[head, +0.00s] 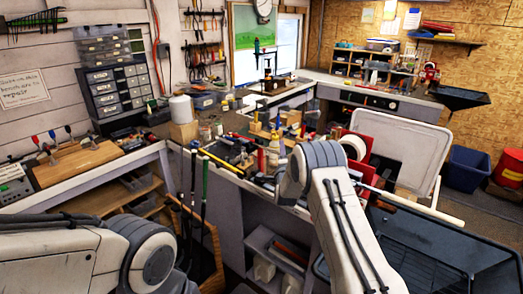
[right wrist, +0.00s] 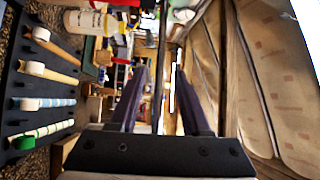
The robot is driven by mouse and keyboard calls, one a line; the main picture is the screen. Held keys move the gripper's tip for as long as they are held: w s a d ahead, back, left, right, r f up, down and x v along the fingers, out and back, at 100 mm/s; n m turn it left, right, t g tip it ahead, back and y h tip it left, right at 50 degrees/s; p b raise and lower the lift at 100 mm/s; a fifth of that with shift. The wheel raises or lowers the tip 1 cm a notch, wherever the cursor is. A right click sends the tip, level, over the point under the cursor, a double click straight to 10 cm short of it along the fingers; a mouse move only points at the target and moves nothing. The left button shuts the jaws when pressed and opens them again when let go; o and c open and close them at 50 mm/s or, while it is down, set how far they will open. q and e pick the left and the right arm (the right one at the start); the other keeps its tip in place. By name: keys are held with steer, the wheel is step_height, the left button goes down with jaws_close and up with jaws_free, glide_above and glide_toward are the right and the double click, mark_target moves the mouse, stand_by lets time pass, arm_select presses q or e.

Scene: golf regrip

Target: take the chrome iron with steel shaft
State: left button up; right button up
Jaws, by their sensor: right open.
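Two upright clubs stand close together at the front left of the bench in the head view, one with a black grip (head: 193,165) and one with a green grip (head: 205,178). Their heads are hidden, so I cannot tell which is the chrome iron. In the right wrist view my right gripper (right wrist: 159,80) is open, its two dark fingers apart. A thin dark upright shaft (right wrist: 162,40) shows in line with the gap between them; I cannot tell how far off it is. My left gripper is out of view; only its arm shows at lower left.
A pale panel (head: 405,150) stands at right, near a cream rod (head: 430,210) and a black tray (head: 440,250). The wrist view shows a dark rack (right wrist: 25,75) of taped rods.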

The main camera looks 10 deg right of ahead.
steer(key=shift+w+d, duration=0.1)
steer(key=shift+w, duration=0.4)
jaws_close()
stand_by(1.0)
